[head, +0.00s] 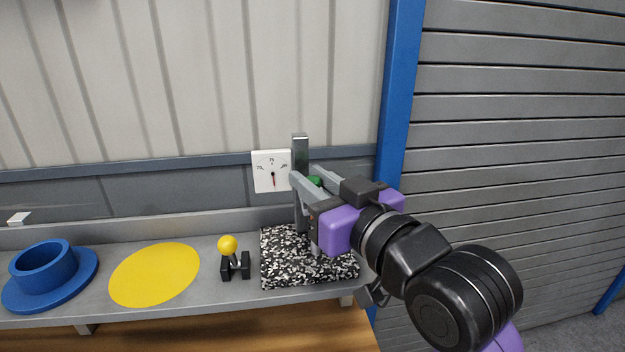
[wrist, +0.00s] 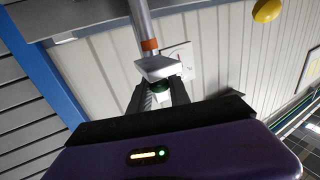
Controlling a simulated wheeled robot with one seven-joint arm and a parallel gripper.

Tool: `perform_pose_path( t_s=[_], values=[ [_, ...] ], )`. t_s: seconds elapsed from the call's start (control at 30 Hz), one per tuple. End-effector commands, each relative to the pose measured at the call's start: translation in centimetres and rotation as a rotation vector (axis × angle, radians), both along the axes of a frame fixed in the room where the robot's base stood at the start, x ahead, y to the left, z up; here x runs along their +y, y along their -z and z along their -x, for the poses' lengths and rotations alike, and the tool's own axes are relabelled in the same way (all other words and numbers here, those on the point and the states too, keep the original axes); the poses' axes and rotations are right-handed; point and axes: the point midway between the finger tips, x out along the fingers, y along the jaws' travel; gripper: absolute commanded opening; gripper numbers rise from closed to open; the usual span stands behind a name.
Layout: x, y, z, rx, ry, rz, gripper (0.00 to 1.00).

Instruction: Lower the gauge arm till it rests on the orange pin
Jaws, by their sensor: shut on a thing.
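The gauge stand has a grey upright column (head: 300,152) on a speckled black-and-white block. My gripper (head: 306,175) is at the column, its jaws shut on a green knob (head: 314,181). In the wrist view, which looks inverted, the knob (wrist: 160,86) sits between my fingertips, against the silver gauge arm (wrist: 160,67). The orange pin (wrist: 149,45) shows as an orange band by the column, close to the arm on the shelf side. I cannot tell whether arm and pin touch. In the head view the pin is not visible; my gripper covers that area.
The speckled block (head: 290,272) lies on a grey shelf (head: 205,290). Left of it are a yellow-knobbed lever (head: 228,244), a flat yellow disc (head: 155,274) and a blue flanged ring (head: 45,292). A blue post (head: 400,60) stands right.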

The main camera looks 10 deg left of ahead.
Motion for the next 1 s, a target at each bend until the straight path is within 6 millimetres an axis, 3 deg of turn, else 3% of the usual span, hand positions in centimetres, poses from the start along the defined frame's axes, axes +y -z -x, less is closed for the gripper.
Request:
perform_pose_path(
  t_s=[0.47, 0.67, 0.9, 0.93, 1.0],
  values=[
    [0.0, 0.0, 0.0, -0.001, 0.000, -0.001, 0.00],
    [0.0, 1.2, 0.0, 0.001, 0.000, -0.002, 0.00],
    [0.0, 1.2, 0.0, 0.001, 0.000, 0.000, 0.00],
    [0.0, 1.2, 0.0, 0.001, 0.000, 0.000, 0.25],
    [0.0, 1.2, 0.0, 0.002, 0.000, 0.000, 0.39]
  ],
)
